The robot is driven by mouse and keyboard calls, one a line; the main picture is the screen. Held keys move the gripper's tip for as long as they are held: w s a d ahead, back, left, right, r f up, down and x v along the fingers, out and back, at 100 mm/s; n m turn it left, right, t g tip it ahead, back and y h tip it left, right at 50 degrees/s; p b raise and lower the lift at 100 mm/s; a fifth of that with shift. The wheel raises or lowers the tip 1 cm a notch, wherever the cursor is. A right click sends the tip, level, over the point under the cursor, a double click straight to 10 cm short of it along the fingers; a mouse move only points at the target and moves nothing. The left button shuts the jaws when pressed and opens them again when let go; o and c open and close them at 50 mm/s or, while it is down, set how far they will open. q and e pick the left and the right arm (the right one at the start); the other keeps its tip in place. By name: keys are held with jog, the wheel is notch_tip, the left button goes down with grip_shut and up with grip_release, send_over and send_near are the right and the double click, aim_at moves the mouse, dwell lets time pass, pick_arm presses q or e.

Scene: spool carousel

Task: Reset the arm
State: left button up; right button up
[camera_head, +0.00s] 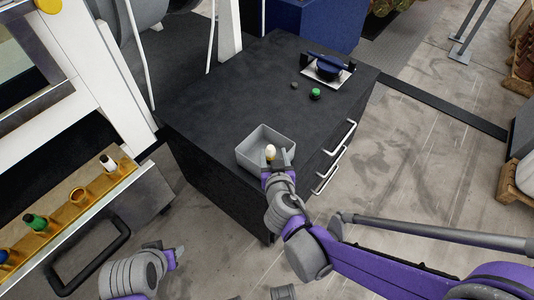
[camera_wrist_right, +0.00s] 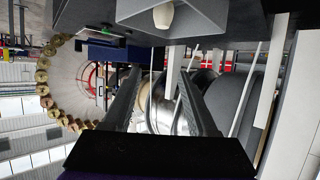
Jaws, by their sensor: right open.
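My right gripper (camera_head: 277,164) is at the near side of a small grey open bin (camera_head: 250,147) on the black cabinet. In the right wrist view its two fingers (camera_wrist_right: 160,85) stand apart with nothing between them. A small whitish rounded piece (camera_head: 270,152) shows in the bin just beyond the fingertips. The bin (camera_wrist_right: 205,22) and the whitish piece (camera_wrist_right: 163,15) also show at the top of the wrist view. My left gripper (camera_head: 176,256) is low at the left, near a black handle, apart from other things; its opening is unclear.
The black cabinet (camera_head: 225,95) has silver drawer handles on its right side. A blue-and-black item on a white plate (camera_head: 328,74) and a green-topped piece (camera_head: 315,94) stand on it. A yellow rack (camera_head: 98,188) with several spools is at left. Floor at right is mostly clear.

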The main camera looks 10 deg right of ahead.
jog(key=shift+s, duration=0.2)
dwell(0.3)
jog(key=s+d+r+g+p, duration=0.25)
jog(key=s+d+g, duration=0.25)
jog(key=s+d, duration=0.25)
jog(key=s+a+n+g+y+p, duration=0.1)
jog(key=s+a+g+y+p, duration=0.1)
jog(key=s, duration=0.7)
jog(key=shift+s+a+r+n+g+p, duration=0.2)
jog(key=shift+s+a+n+g+p, duration=0.25)
jog(key=shift+a+g, duration=0.1)
jog(key=shift+w, duration=0.1)
jog(key=shift+c, duration=0.6)
